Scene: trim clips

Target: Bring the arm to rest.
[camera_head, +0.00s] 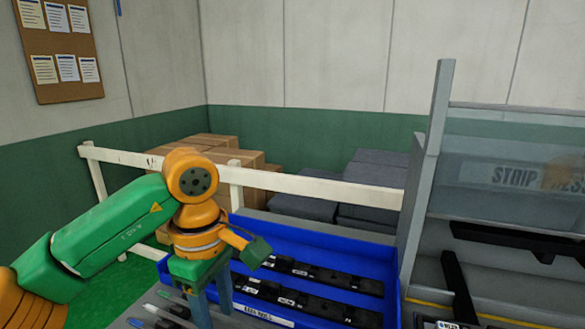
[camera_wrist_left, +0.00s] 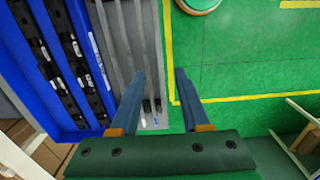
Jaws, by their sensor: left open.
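My left arm comes in from the left in the head view, green and orange. My left gripper (camera_head: 210,308) points down beside the left end of a blue bin (camera_head: 318,243). In the left wrist view the gripper's two blue fingers (camera_wrist_left: 160,72) are apart, with nothing between them. Below them are the edge of a grey slotted tray (camera_wrist_left: 127,45) and green floor. The blue bin also shows in the left wrist view (camera_wrist_left: 22,75), left of the fingers. My right gripper is not in view.
Black clips (camera_head: 315,275) lie in rows in the bin. A grey rack (camera_head: 425,175) with a clear panel and black pieces stands at the right. A white rail (camera_head: 315,187) runs behind, before cardboard boxes (camera_head: 215,150) and grey stacks (camera_head: 375,170). Green floor (camera_wrist_left: 250,70) is open at the right of the wrist view.

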